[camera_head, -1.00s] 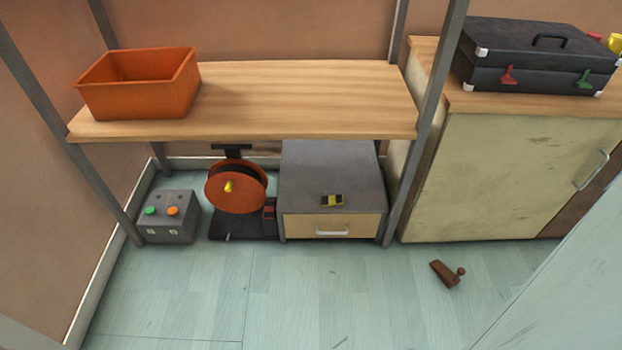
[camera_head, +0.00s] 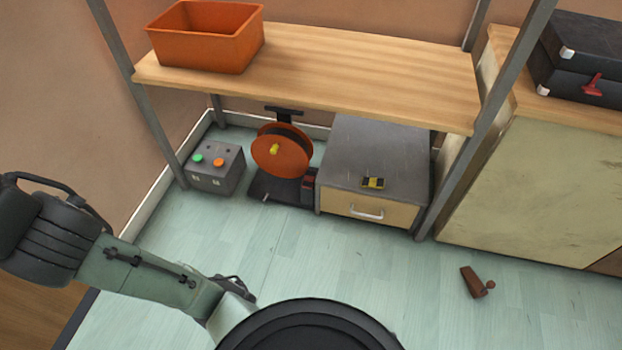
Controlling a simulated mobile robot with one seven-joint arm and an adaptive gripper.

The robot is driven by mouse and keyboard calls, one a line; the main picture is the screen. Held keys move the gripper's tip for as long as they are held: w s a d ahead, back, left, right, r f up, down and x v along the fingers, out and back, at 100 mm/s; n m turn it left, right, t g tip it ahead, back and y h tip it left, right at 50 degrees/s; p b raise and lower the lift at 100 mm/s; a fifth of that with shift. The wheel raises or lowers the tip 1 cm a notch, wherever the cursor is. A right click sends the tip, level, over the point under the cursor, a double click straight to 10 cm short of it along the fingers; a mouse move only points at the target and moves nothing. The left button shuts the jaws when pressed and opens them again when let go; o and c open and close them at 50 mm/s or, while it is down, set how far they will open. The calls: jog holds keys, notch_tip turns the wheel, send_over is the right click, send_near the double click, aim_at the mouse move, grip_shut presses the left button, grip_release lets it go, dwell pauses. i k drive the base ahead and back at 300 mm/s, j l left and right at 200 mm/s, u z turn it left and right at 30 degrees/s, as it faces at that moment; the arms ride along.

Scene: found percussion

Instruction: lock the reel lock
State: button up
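The orange cable reel (camera_head: 281,151) stands upright on a dark base (camera_head: 270,187) on the floor, under the wooden shelf. It has a yellow knob (camera_head: 274,149) on its face and a black handle (camera_head: 284,111) on top. A small dark and red block (camera_head: 309,186) sits at the right of the base, and a small pale lever (camera_head: 266,197) shows at its front. I cannot tell which part is the lock or how it is set. My arm reaches in from the left, well in front of the reel. My gripper's fingers do not show.
A grey control box (camera_head: 214,167) with green and orange buttons is left of the reel. A grey drawer cabinet (camera_head: 374,150) carrying a yellow-black item (camera_head: 372,183) is right. The shelf (camera_head: 340,75) with an orange bin (camera_head: 205,37) overhangs. A brown wedge (camera_head: 474,282) lies on otherwise open floor.

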aim_at(309, 178)
jog(key=i+j, duration=0.1)
jog(key=j, duration=0.3)
jog(key=i+j, duration=0.1)
jog(key=j, duration=0.7)
jog(key=i+u, duration=0.05)
